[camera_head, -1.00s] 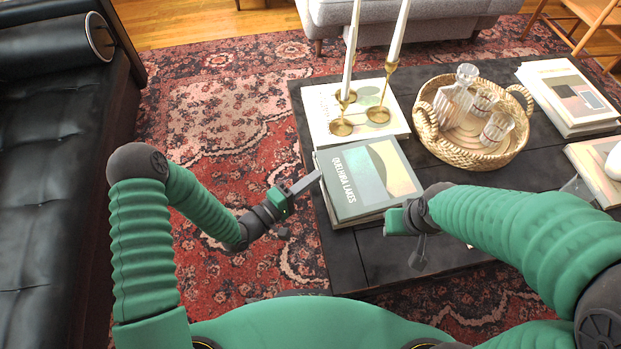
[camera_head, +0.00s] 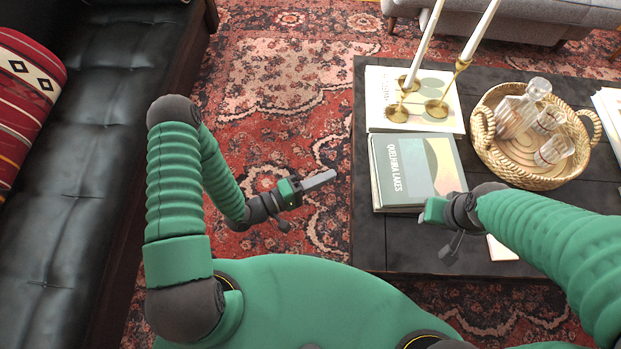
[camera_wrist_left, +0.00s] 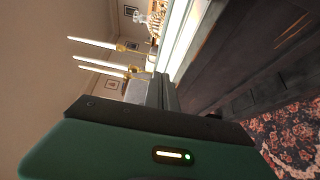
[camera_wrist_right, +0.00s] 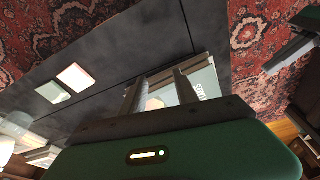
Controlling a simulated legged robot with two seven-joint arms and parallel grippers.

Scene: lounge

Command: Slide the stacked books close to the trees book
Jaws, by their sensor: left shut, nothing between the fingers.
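The stacked books (camera_head: 398,178), with a grey-green "Quelhira Lakes" cover on top, lie near the table's left edge. Just behind them, a narrow gap or contact apart, lies a pale book with rounded tree-like shapes (camera_head: 381,110), candlesticks standing on it. My left gripper (camera_head: 334,175) is shut and empty, left of the stack with a clear gap, pointing at its left side. My right gripper (camera_head: 428,213) is at the stack's front right corner; its fingers are hard to see there. In the right wrist view its fingers are apart (camera_wrist_right: 158,82), with the stack beyond them.
Brass candlesticks (camera_head: 436,108) with tall white candles rise from the tree book. A woven tray (camera_head: 488,155) with a decanter and glasses stands to the right. A pale item (camera_head: 500,249) lies partly under my right arm. The black sofa (camera_head: 95,150) is at left.

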